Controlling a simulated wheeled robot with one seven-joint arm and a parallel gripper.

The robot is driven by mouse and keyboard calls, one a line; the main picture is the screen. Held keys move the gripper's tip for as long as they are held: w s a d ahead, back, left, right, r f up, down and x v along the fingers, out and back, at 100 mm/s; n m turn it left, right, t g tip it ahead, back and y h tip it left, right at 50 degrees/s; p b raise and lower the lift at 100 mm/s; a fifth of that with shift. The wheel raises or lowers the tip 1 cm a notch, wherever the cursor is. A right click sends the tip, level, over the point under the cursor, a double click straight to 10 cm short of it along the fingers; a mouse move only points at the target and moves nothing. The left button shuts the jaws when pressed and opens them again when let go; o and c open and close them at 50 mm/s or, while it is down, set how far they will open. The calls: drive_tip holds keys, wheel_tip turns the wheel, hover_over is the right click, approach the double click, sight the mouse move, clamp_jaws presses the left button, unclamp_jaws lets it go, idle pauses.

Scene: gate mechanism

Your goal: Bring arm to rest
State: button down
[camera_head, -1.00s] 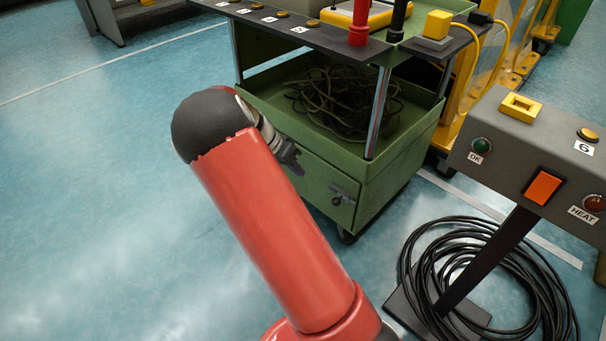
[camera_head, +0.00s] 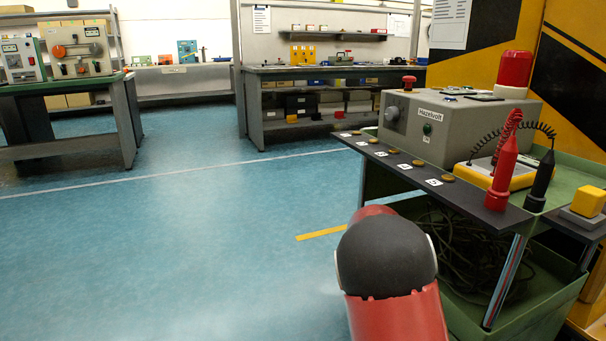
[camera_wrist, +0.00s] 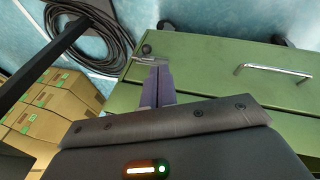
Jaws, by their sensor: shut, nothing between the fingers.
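My gripper (camera_wrist: 158,86) shows in the wrist view with its two fingers together, shut and empty. It points at the green cabinet front (camera_wrist: 215,65) of the cart, close to a small metal latch (camera_wrist: 150,60). I cannot tell whether the fingertips touch the latch. In the head view my red arm with its black rounded joint stands at the lower right, in front of the cart; the gripper is hidden there.
The green cart (camera_head: 560,285) carries a grey Hazelvolt box (camera_head: 455,120), a yellow meter (camera_head: 495,177) and red and black probes. A cable coil (camera_wrist: 90,35) and cardboard boxes (camera_wrist: 55,105) lie left in the wrist view. The blue floor (camera_head: 190,260) at left is clear.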

drive_tip(key=s+a+r+n+t+y+p, duration=0.2)
drive_tip(key=s+a+r+n+t+y, duration=0.25)
drive_tip(key=s+r, duration=0.85)
drive_tip(key=s+a+r+n+t+p, duration=0.1)
drive_tip(key=s+a+r+n, duration=0.2)
drive_tip(key=s, duration=0.3)
drive_tip(key=s+a+r+n+t+p, duration=0.1)
drive_tip(key=s+a+r+n, duration=0.1)
drive_tip(key=s+r+n, duration=0.2)
drive_tip(key=shift+s+a+r, duration=0.35)
drive_tip(key=shift+s+a, duration=0.05)
drive_tip(key=shift+s, duration=0.65)
drive_tip(key=shift+t, duration=0.25)
